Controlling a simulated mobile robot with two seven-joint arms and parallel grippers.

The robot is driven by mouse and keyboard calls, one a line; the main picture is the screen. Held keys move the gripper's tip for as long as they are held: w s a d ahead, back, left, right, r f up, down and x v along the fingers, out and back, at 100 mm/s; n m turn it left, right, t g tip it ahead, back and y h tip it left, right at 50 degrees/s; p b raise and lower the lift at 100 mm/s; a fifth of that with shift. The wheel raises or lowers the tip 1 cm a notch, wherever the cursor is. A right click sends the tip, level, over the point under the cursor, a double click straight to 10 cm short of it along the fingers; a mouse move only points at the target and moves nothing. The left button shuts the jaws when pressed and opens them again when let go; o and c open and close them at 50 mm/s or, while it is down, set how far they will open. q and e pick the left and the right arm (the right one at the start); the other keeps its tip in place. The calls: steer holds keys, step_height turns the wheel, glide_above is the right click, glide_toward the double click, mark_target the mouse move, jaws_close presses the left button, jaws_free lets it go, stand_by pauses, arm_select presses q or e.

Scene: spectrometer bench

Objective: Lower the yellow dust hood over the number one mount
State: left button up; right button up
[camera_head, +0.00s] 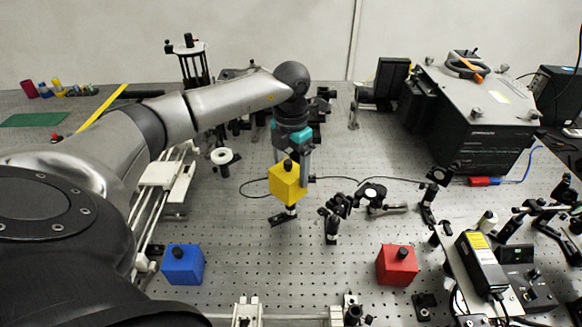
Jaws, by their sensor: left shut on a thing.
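The yellow dust hood (288,188) is a cube with a black knob on top. My left gripper (290,164) reaches down from above and is shut on the hood at its knob. Directly below the hood in the picture, a short metal post with a dark base (279,221) stands on the bench; the hood hides its upper part. No number is readable on it, and I cannot tell how much gap separates hood and post. My right gripper is not in view.
A blue cube (183,266) and a red cube (397,266), both with black knobs, sit on the perforated bench (290,272). Optic mounts (331,226) stand close right of the hood. A large black-and-grey instrument (480,110) stands back right. Bench between the cubes is mostly clear.

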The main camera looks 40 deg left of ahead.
arm_select(q)
steer(key=o, duration=1.1)
step_height(320, 180, up, 15)
stand_by(0.5)
